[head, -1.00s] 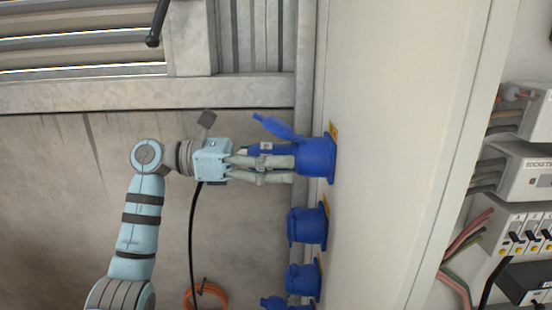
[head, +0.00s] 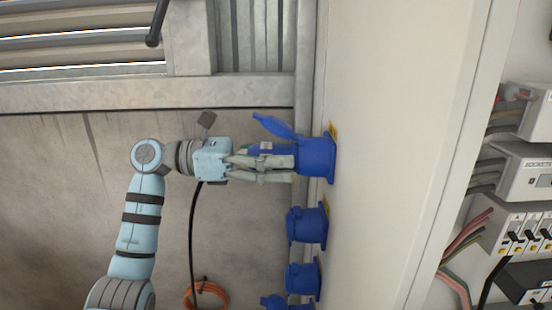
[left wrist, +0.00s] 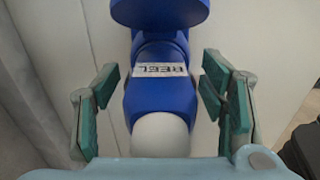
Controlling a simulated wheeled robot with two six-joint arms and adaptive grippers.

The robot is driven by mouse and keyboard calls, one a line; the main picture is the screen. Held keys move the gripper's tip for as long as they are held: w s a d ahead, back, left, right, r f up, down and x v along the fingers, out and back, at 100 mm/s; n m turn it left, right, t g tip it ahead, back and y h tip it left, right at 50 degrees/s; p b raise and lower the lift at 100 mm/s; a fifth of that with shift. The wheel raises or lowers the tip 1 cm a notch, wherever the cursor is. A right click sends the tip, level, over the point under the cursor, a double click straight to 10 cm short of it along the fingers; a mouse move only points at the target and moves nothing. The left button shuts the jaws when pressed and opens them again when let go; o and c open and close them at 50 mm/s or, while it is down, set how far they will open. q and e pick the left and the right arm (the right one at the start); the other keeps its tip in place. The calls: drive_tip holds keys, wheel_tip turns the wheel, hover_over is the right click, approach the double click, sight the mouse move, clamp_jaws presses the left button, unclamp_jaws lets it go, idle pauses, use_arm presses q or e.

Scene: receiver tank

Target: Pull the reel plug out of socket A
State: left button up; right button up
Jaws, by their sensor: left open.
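The blue reel plug (left wrist: 162,92) shows in the left wrist view with a white label reading REEL and a pale rounded rear end. It sits in socket A (head: 317,157), the topmost blue socket on the cabinet side in the head view, whose lid (head: 272,126) stands open. My left gripper (head: 283,166) reaches the plug from the left. In the left wrist view its green-padded fingers (left wrist: 165,105) stand on both sides of the plug, with a gap showing on each side. The plug's pins are hidden. My right gripper is not in view.
More blue sockets (head: 307,225) sit in a line below on the pale cabinet (head: 390,130). A black cable (head: 193,235) hangs under the gripper beside an orange cable coil (head: 206,295). Breakers and wires (head: 520,235) are at the right.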

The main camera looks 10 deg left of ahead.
use_arm(q)
clamp_jaws()
drive_tip(key=shift+a, duration=0.15)
drive_tip(key=shift+v, duration=1.65)
drive_tip(key=shift+s+a, duration=0.1)
drive_tip(key=shift+b+v, duration=0.35)
drive_tip(key=shift+v, duration=0.7)
drive_tip(key=c, duration=0.7)
unclamp_jaws()
drive_tip(key=c, duration=0.6)
